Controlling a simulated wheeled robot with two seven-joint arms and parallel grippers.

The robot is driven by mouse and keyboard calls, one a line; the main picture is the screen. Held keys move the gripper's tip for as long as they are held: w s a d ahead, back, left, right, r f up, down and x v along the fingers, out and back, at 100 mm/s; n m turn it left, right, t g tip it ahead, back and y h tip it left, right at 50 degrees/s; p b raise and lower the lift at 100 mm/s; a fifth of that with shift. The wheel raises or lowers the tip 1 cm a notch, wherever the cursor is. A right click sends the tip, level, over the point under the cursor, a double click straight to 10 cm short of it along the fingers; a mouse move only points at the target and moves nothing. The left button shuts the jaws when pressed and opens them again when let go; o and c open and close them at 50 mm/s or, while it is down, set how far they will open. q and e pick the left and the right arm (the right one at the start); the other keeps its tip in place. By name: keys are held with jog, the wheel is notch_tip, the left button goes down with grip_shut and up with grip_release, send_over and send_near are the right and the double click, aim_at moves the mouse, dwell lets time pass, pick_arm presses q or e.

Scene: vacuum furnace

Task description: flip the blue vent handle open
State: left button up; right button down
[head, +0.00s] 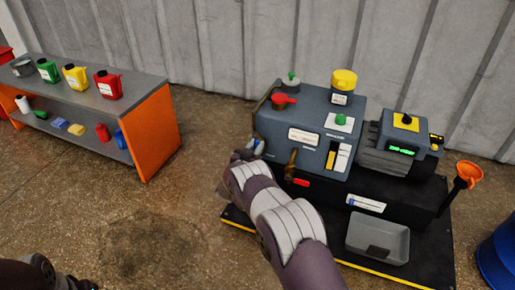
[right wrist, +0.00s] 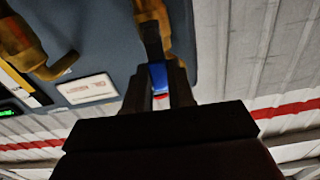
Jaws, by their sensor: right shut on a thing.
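The blue vent handle (right wrist: 158,74) shows in the right wrist view between the two dark fingers of my right gripper (right wrist: 160,92), which is shut on it. Behind the handle is a brass fitting (right wrist: 151,10) on the grey machine. In the head view my right gripper (head: 252,150) is at the left end of the grey machine (head: 310,125), and my forearm hides part of that area. Only a small bit of blue shows there. A red bit shows just below the handle in the wrist view.
A brass tap with a red handle (head: 301,182) is on the machine front, right of my right gripper. A grey tray (head: 378,240) and an orange funnel (head: 468,174) stand further right. An orange-ended shelf (head: 158,133) with cans is at left; floor between is clear.

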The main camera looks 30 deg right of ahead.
jog(key=shift+w+a+f+n, duration=0.1)
jog(key=shift+a+n, duration=0.05)
jog(key=shift+n, duration=0.35)
jog(key=c, duration=1)
grip_release()
jog(key=shift+o, duration=0.2)
jog(key=shift+a+r+p, duration=0.2)
jog(key=shift+a+p, duration=0.05)
jog(key=shift+p, duration=0.05)
jog(key=p+v, duration=0.6)
jog(key=v, duration=0.6)
jog(key=shift+s, duration=0.3)
